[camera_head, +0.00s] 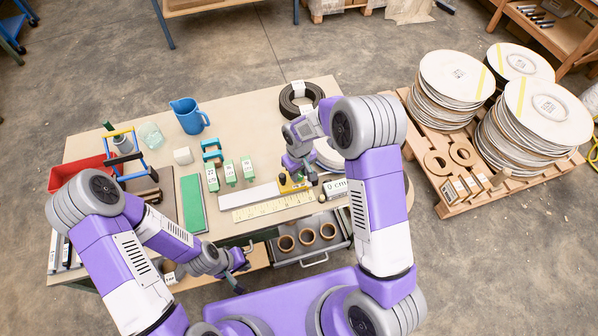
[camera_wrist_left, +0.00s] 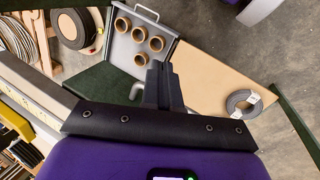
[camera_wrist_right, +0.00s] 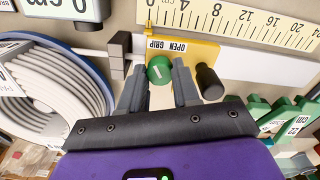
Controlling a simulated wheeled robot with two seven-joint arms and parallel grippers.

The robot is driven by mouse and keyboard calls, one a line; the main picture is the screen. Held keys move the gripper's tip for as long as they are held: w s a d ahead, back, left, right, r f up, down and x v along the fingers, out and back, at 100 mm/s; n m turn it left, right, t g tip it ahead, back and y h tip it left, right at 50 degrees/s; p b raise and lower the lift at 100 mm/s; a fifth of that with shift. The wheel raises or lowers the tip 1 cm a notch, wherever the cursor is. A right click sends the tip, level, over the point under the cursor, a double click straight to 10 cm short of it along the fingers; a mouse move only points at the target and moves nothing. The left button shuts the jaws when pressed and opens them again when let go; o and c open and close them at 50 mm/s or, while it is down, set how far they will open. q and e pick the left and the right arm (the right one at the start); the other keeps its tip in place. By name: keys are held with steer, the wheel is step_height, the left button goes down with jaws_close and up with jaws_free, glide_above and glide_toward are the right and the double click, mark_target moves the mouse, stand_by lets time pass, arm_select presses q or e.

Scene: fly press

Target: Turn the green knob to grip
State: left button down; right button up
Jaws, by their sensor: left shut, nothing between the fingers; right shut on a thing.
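The green knob (camera_wrist_right: 160,69) sits at the edge of a yellow plate (camera_wrist_right: 188,50) printed OPEN and GRIP, seen in the right wrist view. A short white mark shows on the knob's face. My right gripper (camera_wrist_right: 160,78) has one finger on each side of the knob and is shut on it. In the head view my right gripper (camera_head: 299,176) is over the yellow fixture and hides most of the knob. My left gripper (camera_head: 235,272) is low in front of the bench; in the left wrist view its fingers (camera_wrist_left: 161,82) are closed together and empty.
A black cylinder (camera_wrist_right: 209,82) stands beside the knob. A ruler (camera_head: 275,206) lies in front of the fixture, with green numbered blocks (camera_head: 229,172) to the left. A blue jug (camera_head: 188,117) stands at the back. A drawer (camera_head: 318,256) with cardboard rings sticks out below.

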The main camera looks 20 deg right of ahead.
stand_by(0.3)
steer(key=o, duration=1.1)
steer(key=shift+c, duration=0.2)
